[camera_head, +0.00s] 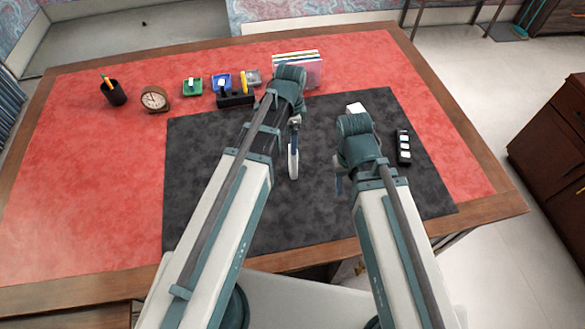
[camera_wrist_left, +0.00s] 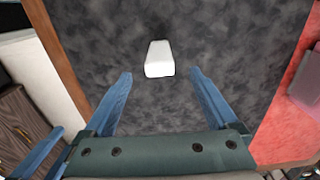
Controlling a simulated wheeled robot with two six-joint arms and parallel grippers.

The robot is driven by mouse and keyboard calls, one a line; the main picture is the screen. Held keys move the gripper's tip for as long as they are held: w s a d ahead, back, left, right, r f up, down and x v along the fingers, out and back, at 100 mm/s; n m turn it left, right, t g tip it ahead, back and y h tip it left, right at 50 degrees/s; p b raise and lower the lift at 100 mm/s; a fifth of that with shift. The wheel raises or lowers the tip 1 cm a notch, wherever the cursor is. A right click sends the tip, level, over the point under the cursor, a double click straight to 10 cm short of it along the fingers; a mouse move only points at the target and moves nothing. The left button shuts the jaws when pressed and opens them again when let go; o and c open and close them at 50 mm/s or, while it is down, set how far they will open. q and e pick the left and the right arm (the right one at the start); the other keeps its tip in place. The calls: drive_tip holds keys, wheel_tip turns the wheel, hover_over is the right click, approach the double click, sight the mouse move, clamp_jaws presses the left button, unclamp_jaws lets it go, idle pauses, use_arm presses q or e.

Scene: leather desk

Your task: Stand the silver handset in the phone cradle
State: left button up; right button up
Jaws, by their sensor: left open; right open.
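The silver handset (camera_wrist_left: 159,60) shows in the left wrist view as a small pale block on the dark mat. It lies between and beyond the open fingertips of my left gripper (camera_wrist_left: 161,73), which do not touch it. In the head view my left arm hides most of that gripper. A pale narrow shape below the left wrist there may be a finger or the handset; I cannot tell which. The phone cradle seems to be the black holder (camera_head: 236,101) at the back, with a yellow piece upright at it. My right gripper (camera_head: 339,181) is open and empty over the mat.
A pen cup (camera_head: 113,93), clock (camera_head: 154,99), green tray (camera_head: 192,92) and letter holder (camera_head: 312,68) stand along the back. A white block (camera_head: 355,107) is partly behind my right arm. A black strip with white pieces (camera_head: 403,157) lies right. The mat's left part (camera_head: 190,165) is clear.

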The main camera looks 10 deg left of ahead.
sight(293, 157)
use_arm(q)
wheel_tip(293, 157, down, 6)
drive_tip(key=b, duration=0.4)
drive_tip(key=shift+r, duration=0.2)
drive_tip(key=f+b, duration=0.1)
drive_tip(key=b, duration=0.1)
drive_tip(key=f+b, duration=0.1)
drive_tip(key=f, duration=0.1)
drive_tip(key=f+b, duration=0.2)
drive_tip(key=shift+w+d+f+b, duration=0.1)
drive_tip(key=shift+d+b, duration=0.25)
clamp_jaws()
drive_tip(key=shift+r, duration=0.25)
